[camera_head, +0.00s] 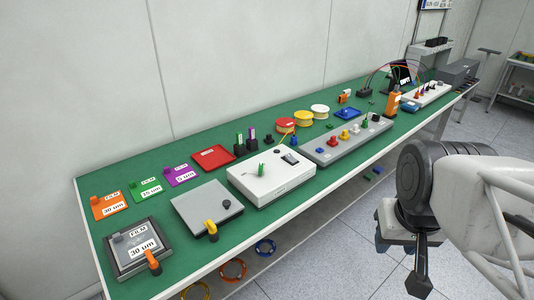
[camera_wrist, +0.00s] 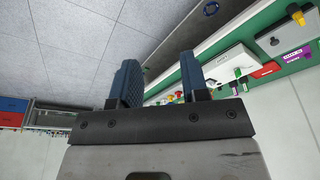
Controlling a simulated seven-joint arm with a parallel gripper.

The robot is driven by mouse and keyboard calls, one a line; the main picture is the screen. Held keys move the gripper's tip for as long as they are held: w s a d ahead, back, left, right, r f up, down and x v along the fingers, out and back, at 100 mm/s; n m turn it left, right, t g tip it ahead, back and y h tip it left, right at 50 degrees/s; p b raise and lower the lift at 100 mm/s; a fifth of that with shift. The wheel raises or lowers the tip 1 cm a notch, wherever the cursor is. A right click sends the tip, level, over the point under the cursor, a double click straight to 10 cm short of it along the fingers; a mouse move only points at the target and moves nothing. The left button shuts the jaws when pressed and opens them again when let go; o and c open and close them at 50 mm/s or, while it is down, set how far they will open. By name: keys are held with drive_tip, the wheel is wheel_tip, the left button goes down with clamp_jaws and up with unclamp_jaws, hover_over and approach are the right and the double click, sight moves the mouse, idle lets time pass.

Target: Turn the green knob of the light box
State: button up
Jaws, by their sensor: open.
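The light box (camera_head: 250,185) is a white box on the green table, left of centre in the head view. Its green knob (camera_head: 262,171) stands upright on top, with a dark switch (camera_head: 290,158) to its right. My gripper (camera_head: 382,246) is off the table's front edge, well to the right of the light box, over the floor. In the wrist view my gripper (camera_wrist: 160,82) has its two blue fingers apart with nothing between them.
A grey box with a yellow-handled part (camera_head: 211,229) stands left of the light box. A long grey panel with coloured knobs (camera_head: 330,148) stands to its right. Black and green upright pieces (camera_head: 245,144) and a red tray (camera_head: 213,158) are behind it. The floor in front is open.

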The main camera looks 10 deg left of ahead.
drive_tip(key=w+a+r, duration=0.2)
drive_tip(key=w+a, duration=0.2)
drive_tip(key=w, duration=1.1)
drive_tip(key=g, duration=0.3)
hover_over(261, 165)
drive_tip(key=f, duration=1.6)
drive_tip(key=shift+s+d+f, duration=0.15)
drive_tip(key=shift+s+f, duration=0.05)
drive_tip(key=shift+f, duration=0.05)
drive_tip(key=shift+w+a+f, duration=0.15)
drive_tip(key=shift+a+f, duration=0.05)
drive_tip(key=shift+f, duration=0.05)
drive_tip(key=shift+f, duration=0.1)
drive_tip(key=shift+f, duration=3.75)
clamp_jaws()
